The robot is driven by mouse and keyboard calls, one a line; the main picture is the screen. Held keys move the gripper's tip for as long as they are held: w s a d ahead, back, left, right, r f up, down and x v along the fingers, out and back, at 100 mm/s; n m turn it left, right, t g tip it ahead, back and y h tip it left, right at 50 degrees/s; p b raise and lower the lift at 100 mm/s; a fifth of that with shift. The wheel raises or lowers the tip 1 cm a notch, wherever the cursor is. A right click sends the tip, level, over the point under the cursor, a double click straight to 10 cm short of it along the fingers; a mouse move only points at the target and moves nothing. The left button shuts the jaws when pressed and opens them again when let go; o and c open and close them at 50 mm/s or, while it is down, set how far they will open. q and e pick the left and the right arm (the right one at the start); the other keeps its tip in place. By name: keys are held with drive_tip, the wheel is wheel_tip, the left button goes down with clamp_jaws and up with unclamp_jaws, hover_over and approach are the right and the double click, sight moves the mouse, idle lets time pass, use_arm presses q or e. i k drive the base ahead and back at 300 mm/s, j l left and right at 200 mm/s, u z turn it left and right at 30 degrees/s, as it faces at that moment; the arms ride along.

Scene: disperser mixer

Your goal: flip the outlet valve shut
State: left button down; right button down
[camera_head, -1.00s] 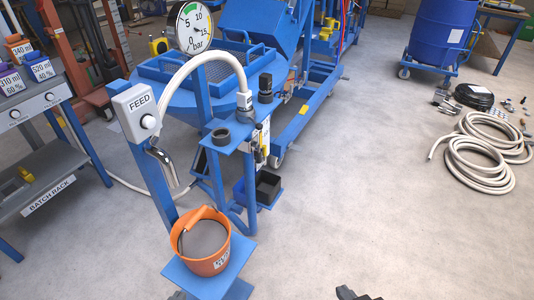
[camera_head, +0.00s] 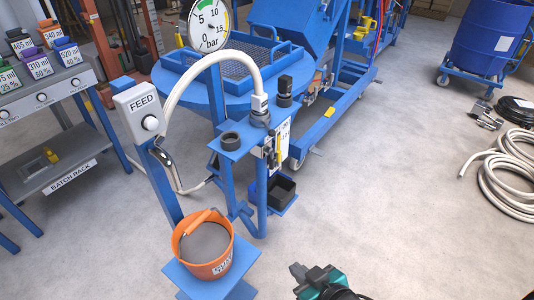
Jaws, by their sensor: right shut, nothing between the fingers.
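I cannot clearly make out the outlet valve. A small yellow-and-black part (camera_head: 278,150) stands upright at the right side of the blue hose stand (camera_head: 232,147); I cannot tell whether it is the valve's lever. A bent metal pipe (camera_head: 165,158) hangs below the FEED box (camera_head: 142,112). An orange bucket (camera_head: 205,262) with grey contents stands on a blue plate. My right gripper (camera_head: 311,276), black with a teal body, is at the bottom edge, right of the bucket and apart from everything. It is shut and empty. My left gripper is out of view.
A white hose (camera_head: 205,58) arches over the stand beside a round bar gauge (camera_head: 210,22). A black open box (camera_head: 283,189) sits low behind the stand. The batch rack (camera_head: 70,165) is at left. Coiled hoses (camera_head: 510,175) lie at right, with bare floor between.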

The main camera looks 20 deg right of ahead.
sight(269, 150)
drive_tip(key=i+l+u, duration=0.1)
drive_tip(key=l+u, duration=0.2)
drive_tip(key=l, duration=0.6)
drive_tip(key=l+u, duration=0.3)
drive_tip(key=l, duration=0.65)
drive_tip(key=l+u, duration=0.1)
drive_tip(key=l, duration=2.75)
